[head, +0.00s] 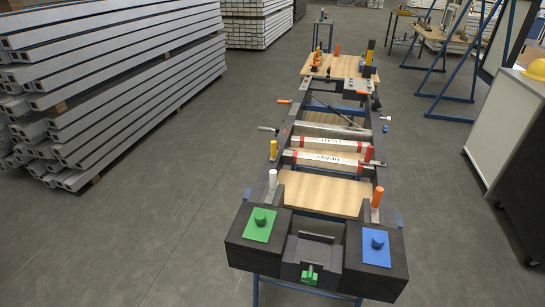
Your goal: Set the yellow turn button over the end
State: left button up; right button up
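A small yellow upright piece (273,148) stands on the left rail of the dark frame (285,122). A taller yellow piece (370,54) stands at the far right corner of the frame. I cannot tell which of these is the yellow turn button, or how it is turned. The near end of the frame carries a green knob on a green plate (261,221) at the left and a blue knob on a blue plate (377,246) at the right. A smaller green part (309,275) sits low between them. Neither of my grippers is in view.
Two bars with red and white labels (328,162) cross the frame above wooden boards. A white peg (272,182) and orange pegs (377,197) stand along its sides. Stacked grey beams (110,85) lie at the left, and a white panel (515,130) stands at the right. Floor between is clear.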

aim_at(274, 149)
jog(key=u, duration=1.75)
jog(key=i, duration=1.15)
jog(key=z, duration=0.05)
